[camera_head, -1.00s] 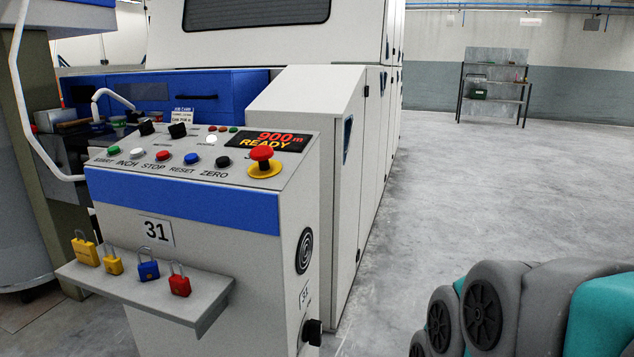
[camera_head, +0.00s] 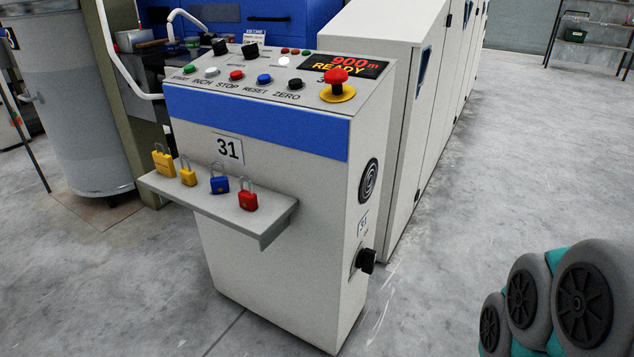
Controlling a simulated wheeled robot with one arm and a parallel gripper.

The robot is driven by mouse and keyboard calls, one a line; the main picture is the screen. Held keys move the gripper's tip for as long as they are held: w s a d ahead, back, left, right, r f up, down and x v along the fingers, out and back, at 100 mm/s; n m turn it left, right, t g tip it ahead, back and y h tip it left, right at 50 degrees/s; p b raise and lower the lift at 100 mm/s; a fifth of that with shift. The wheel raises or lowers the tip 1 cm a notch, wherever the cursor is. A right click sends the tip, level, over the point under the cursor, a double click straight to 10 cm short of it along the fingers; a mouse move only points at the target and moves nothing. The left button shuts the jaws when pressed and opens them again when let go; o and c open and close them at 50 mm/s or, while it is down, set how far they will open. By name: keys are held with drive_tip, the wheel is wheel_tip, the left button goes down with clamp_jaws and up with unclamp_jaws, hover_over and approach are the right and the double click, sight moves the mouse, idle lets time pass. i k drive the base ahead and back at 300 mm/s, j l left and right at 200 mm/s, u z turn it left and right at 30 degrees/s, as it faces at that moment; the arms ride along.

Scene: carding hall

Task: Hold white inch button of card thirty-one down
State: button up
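The console of card thirty-one (camera_head: 270,240) stands in the middle, with a "31" plate (camera_head: 228,149) on its front. On its sloped top, the white inch button (camera_head: 212,72) sits above the word INCH, between the green start button (camera_head: 190,69) and the red stop button (camera_head: 237,76). Nothing touches or covers it; whether it is pressed is too small to tell. My gripper is not in view; grey and teal arm links of mine show at the lower right.
The blue reset button (camera_head: 264,79), black zero button (camera_head: 296,84) and red emergency stop (camera_head: 337,83) are farther right on the panel. A shelf (camera_head: 215,205) with several padlocks juts from the console front. The floor (camera_head: 440,270) right of the console is clear.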

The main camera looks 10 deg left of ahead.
sight(213, 70)
drive_tip(key=u, duration=1.25)
